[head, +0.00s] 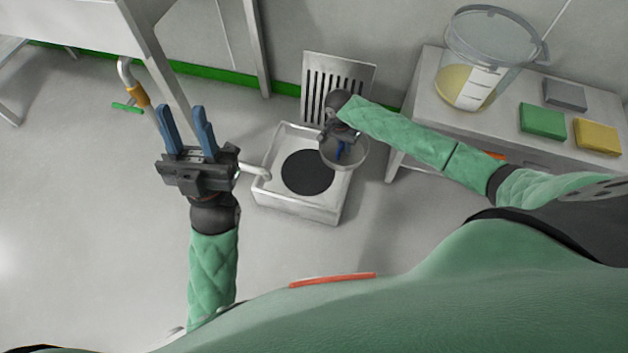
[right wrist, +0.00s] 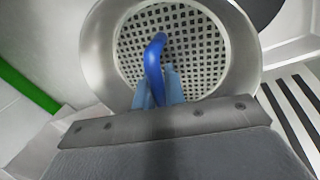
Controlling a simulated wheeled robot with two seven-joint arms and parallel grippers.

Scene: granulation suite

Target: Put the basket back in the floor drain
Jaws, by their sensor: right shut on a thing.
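The basket (head: 361,158) is a round grey metal cup with a perforated bottom and a blue handle. In the right wrist view the basket (right wrist: 222,62) fills the upper middle. My right gripper (right wrist: 158,92) is shut on its blue handle; in the head view this gripper (head: 341,148) is above the right side of the floor drain. The floor drain (head: 325,213) is a square pale metal box with a dark round opening, which lies left of the basket. My left gripper (head: 183,112) is open and empty, left of the drain. Whether the basket touches the drain I cannot tell.
A slotted grate (head: 352,70) leans on the wall behind the drain. At right a bench (head: 428,130) holds a clear vessel (head: 490,55) and green, yellow and grey blocks. A pipe with an orange part (head: 137,95) is at left. The floor in front is clear.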

